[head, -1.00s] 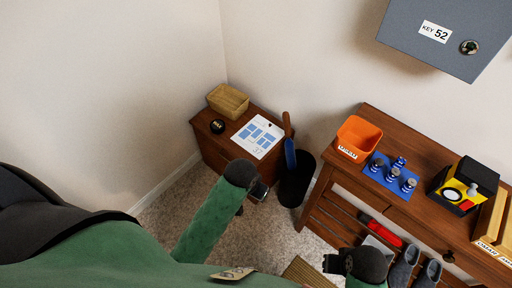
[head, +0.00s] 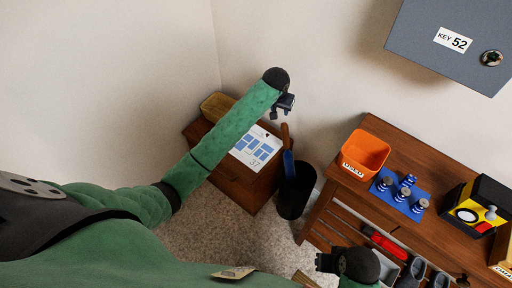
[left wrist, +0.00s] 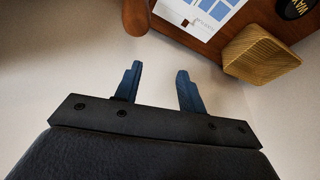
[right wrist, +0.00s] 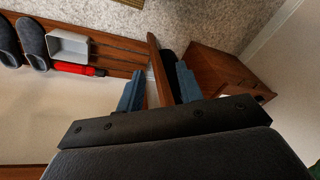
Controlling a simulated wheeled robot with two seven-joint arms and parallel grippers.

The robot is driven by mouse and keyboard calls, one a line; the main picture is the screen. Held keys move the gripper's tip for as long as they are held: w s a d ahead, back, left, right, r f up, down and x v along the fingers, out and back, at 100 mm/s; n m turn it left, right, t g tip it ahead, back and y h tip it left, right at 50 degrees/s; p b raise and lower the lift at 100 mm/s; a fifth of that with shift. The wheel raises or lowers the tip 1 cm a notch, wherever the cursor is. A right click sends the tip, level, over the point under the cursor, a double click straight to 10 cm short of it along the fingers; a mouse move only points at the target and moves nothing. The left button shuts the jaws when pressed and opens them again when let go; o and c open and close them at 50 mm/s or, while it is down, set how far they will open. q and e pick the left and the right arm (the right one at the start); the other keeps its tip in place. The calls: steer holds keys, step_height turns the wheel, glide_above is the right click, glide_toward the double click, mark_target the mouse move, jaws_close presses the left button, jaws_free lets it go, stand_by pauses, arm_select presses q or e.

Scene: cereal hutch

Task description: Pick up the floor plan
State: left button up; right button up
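The floor plan (head: 256,146) is a white sheet with blue blocks and the number 37, lying on the small brown cabinet in the corner. My left forearm covers its left part in the head view. The sheet (left wrist: 205,14) also shows at the top of the left wrist view, beyond the fingertips and apart from them. My left gripper (left wrist: 157,80) is open and empty, raised above the back of the cabinet by the wall. My right gripper (right wrist: 160,85) is open, low in front of the long table; no held thing shows between its fingers.
A wicker basket (head: 217,105) and a round black tin (left wrist: 296,6) stand on the cabinet (head: 232,178). A dark bin (head: 295,192) with a brown-handled umbrella (head: 287,150) stands beside it. The long table (head: 395,151) carries an orange bin (head: 364,154) and several blue items. A grey key box (head: 455,40) hangs above.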

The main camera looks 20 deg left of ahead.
arm_select(q)
steer(key=w+a+f+n+g, duration=0.1)
steer(key=w+a+f+n, duration=0.1)
steer(key=w+f+n, duration=0.25)
steer(key=n+g+h, duration=0.1)
steer(key=n+g, duration=0.2)
steer(key=n, duration=0.7)
glide_above(264, 135)
steer(key=f, duration=1.1)
steer(key=shift+w+a, duration=0.1)
steer(key=shift+w, duration=0.25)
steer(key=shift+s+f+n, duration=0.1)
steer(key=shift+f+n, duration=0.15)
steer(key=shift+f, duration=1.05)
steer(key=f, duration=0.4)
steer(key=shift+s, duration=0.25)
steer(key=shift+f, duration=0.65)
arm_select(e)
steer(key=shift+w+a+r+t+y, duration=0.15)
steer(key=shift+w+a+t+y, duration=0.3)
steer(key=shift+w+a, duration=0.2)
arm_select(q)
jaws_close()
